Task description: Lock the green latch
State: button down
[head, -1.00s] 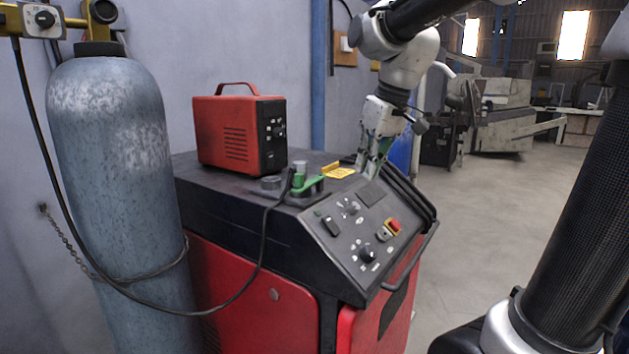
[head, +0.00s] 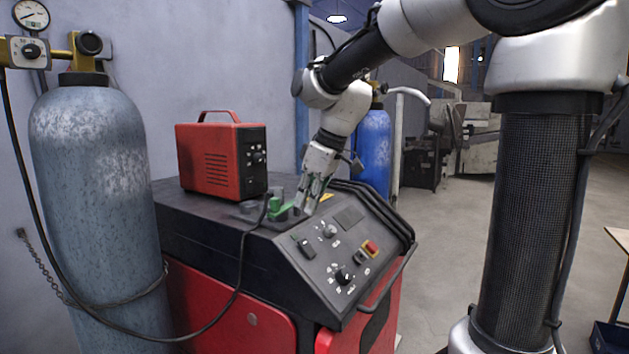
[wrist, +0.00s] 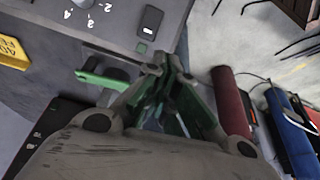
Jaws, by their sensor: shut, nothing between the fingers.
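The green latch (head: 281,208) stands on the top of the black-and-red machine (head: 215,225), close behind its sloped control panel. In the wrist view the latch shows as a green bar (wrist: 101,79) to the left of my fingers. My gripper (head: 303,209) is shut and empty, pointing down just to the right of the latch in the head view. The closed fingers also show in the wrist view (wrist: 172,66). A small gap seems to lie between fingers and latch, but contact cannot be told for sure. The gripper partly covers the area right of the latch.
A red portable unit (head: 222,160) sits at the back of the machine top. A black cable hangs from near the latch across the machine's front. A grey gas cylinder (head: 92,185) stands at left. The panel carries knobs and a red button (head: 371,246).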

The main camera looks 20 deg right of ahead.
aim_at(278, 214)
jog(key=shift+w+a+f, duration=0.1)
jog(key=shift+w+a, duration=1.3)
jog(key=shift+w, duration=0.1)
jog(key=shift+a, duration=0.15)
jog(key=shift+w+a, duration=0.45)
jog(key=shift+a, duration=0.25)
jog(key=shift+d, duration=0.1)
